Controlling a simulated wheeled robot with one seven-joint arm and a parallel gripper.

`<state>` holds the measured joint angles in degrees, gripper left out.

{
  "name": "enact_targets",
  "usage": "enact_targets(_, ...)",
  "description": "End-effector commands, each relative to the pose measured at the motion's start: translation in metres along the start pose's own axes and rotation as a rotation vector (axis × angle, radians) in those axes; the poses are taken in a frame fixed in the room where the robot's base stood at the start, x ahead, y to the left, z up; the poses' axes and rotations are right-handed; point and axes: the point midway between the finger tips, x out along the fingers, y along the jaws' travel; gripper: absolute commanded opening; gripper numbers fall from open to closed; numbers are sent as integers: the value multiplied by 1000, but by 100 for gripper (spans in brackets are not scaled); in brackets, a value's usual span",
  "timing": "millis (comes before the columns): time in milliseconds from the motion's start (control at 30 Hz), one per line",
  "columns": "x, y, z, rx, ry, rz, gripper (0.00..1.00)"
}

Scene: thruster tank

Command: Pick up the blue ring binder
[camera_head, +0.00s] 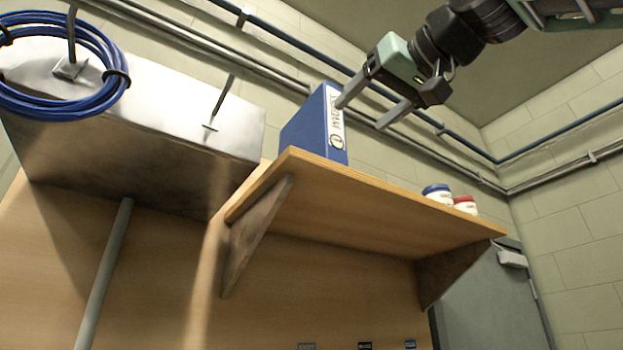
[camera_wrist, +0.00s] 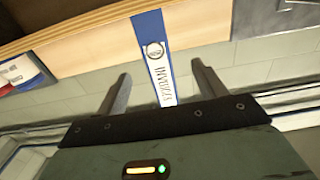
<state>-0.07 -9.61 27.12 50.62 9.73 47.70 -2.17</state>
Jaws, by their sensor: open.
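The blue ring binder (camera_head: 303,131) stands upright near the left end of the wooden shelf, with a white label on its spine. In the wrist view the binder's spine (camera_wrist: 151,30) lies between my two fingers, with a gap on each side. My gripper (camera_head: 361,112) is open, at the height of the binder's upper part. In the head view one fingertip overlaps the binder's upper right edge, and the other is to the right of it. The gripper also shows in the wrist view (camera_wrist: 157,82). I cannot tell whether a finger touches the binder.
The wooden shelf (camera_head: 380,205) is bare between the binder and two jars, one with a blue lid (camera_head: 437,193) and one with a red lid (camera_head: 465,204). A metal box (camera_head: 130,150) with a coiled blue cable (camera_head: 62,108) stands left. Pipes (camera_head: 455,160) run along the wall behind.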

Motion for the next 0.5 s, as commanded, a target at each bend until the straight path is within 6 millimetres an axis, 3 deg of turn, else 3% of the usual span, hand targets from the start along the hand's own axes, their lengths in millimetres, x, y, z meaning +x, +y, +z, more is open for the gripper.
enact_targets(300, 68, 2, -6, 2, -7, 1, 70)
enact_targets(500, 94, 2, -3, 0, -3, 1, 70)
